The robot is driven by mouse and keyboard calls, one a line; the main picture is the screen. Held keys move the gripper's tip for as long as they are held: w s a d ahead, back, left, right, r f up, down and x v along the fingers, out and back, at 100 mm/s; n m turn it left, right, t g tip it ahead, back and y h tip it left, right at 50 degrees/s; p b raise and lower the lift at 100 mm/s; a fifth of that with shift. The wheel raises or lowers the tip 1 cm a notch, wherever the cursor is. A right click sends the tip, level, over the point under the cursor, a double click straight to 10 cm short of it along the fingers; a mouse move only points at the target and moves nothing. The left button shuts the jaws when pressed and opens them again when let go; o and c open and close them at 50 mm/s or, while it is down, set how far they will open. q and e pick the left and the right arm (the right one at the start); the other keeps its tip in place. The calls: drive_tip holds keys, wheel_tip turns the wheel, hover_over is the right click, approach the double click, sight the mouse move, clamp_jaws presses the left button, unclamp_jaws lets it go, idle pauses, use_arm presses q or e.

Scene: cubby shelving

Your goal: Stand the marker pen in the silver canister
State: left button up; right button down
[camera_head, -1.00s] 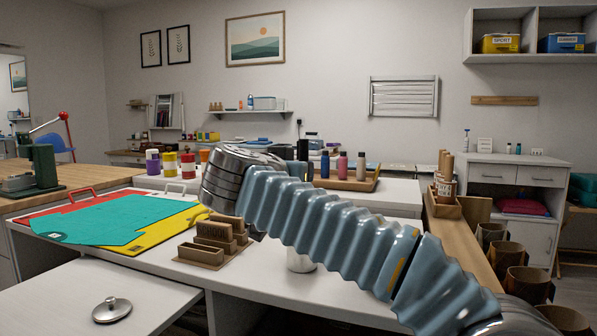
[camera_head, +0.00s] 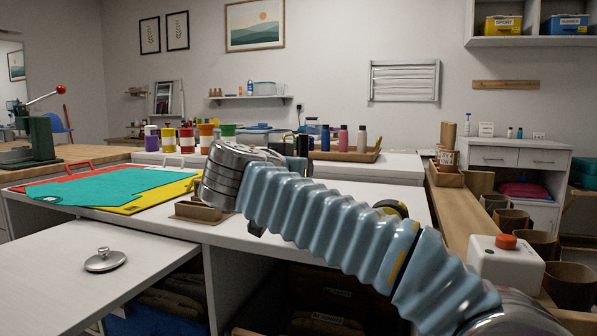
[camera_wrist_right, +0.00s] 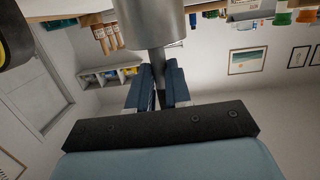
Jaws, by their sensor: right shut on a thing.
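My right gripper (camera_wrist_right: 158,90) shows in the right wrist view, which looks upside down. It is shut on a dark, slim rod, the marker pen (camera_wrist_right: 157,62). The silver canister (camera_wrist_right: 150,22) is at the top of that view, right where the pen's far end meets its edge. I cannot tell whether that end is inside the canister or in front of or behind it. My left gripper is not in view.
A white counter (camera_head: 330,230) holds teal, red and yellow sheets (camera_head: 105,190) and a wooden holder (camera_head: 198,211). A silver lid (camera_head: 105,260) lies on the nearer surface. A white box with a red button (camera_head: 505,262) stands at right, near brown pots (camera_head: 572,286).

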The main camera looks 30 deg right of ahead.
drive_tip(key=shift+f, duration=0.35)
drive_tip(key=c, duration=1)
unclamp_jaws()
drive_tip(key=v, duration=1.3)
drive_tip(key=shift+s+a, duration=0.25)
drive_tip(key=shift+a, duration=0.1)
